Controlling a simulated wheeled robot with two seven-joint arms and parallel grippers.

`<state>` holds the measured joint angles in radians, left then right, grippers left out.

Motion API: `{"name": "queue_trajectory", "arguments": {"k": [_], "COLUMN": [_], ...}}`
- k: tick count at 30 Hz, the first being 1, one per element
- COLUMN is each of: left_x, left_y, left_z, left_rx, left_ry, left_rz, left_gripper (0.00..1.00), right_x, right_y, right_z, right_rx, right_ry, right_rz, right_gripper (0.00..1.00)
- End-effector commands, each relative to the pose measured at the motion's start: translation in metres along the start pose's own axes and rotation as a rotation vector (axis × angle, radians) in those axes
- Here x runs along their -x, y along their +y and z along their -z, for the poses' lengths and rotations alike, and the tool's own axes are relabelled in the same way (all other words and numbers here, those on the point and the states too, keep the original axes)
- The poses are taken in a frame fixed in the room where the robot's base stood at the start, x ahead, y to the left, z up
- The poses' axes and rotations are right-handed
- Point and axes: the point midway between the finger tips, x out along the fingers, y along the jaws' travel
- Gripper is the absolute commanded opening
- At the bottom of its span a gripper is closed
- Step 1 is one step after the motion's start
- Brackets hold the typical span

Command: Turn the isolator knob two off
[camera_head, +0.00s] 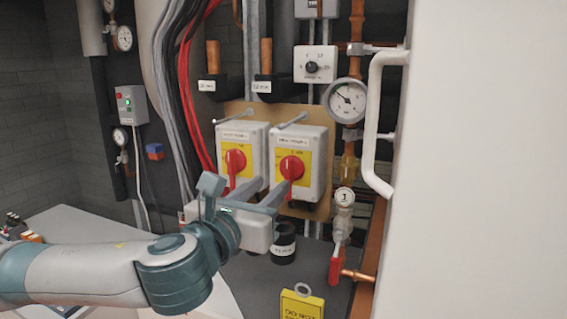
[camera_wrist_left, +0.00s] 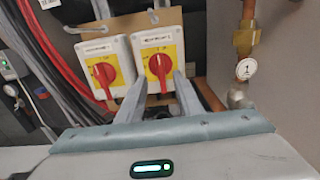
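Two grey isolator boxes with yellow plates and red knobs sit side by side on a tan board. The right isolator knob (camera_head: 292,167) has its handle hanging roughly downward; it also shows in the left wrist view (camera_wrist_left: 160,64). The left isolator knob (camera_head: 235,160) is alike, and shows left of it in the wrist view (camera_wrist_left: 104,74). The labels are too small to read surely. My left gripper (camera_head: 275,186) is open in front of the right box. In the wrist view its fingertips (camera_wrist_left: 158,84) straddle the right knob's lower handle; contact cannot be told. My right gripper is out of view.
A pressure gauge (camera_head: 345,101) and copper pipes stand right of the boxes. A white door panel with a handle (camera_head: 378,125) fills the right. Red and black cables (camera_head: 192,100) hang at left. A black cylinder (camera_head: 284,243) stands below the boxes.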

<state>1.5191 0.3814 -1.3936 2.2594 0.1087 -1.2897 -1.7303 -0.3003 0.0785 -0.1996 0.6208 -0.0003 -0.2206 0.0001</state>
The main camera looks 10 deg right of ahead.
Motion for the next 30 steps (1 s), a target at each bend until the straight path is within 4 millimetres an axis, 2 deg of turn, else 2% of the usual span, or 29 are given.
{"name": "queue_trajectory", "arguments": {"k": [1,6,13,18,28,29,30], "left_x": [-0.010,-0.040,-0.070,-0.081,-0.083,-0.083,-0.083], "left_y": [0.000,0.000,0.000,0.000,0.000,0.000,0.000], "left_z": [-0.004,-0.004,-0.002,-0.001,0.000,0.000,0.000], "left_rx": [0.001,0.001,0.002,0.000,0.000,0.000,0.000], "left_ry": [0.001,0.001,0.001,-0.001,-0.001,-0.001,-0.001], "left_rz": [-0.002,-0.002,-0.001,0.000,0.000,0.000,0.000], "left_gripper": [0.33,0.33,0.33,0.33,0.33,0.30,0.21], "right_x": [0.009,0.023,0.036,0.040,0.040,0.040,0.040], "right_y": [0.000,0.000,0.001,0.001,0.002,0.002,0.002], "right_z": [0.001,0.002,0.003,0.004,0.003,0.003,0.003], "right_rx": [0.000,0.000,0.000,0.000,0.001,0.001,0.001], "right_ry": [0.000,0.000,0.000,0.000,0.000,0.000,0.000], "right_rz": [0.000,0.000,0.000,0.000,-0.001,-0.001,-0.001], "right_gripper": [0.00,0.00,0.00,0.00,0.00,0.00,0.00]}}
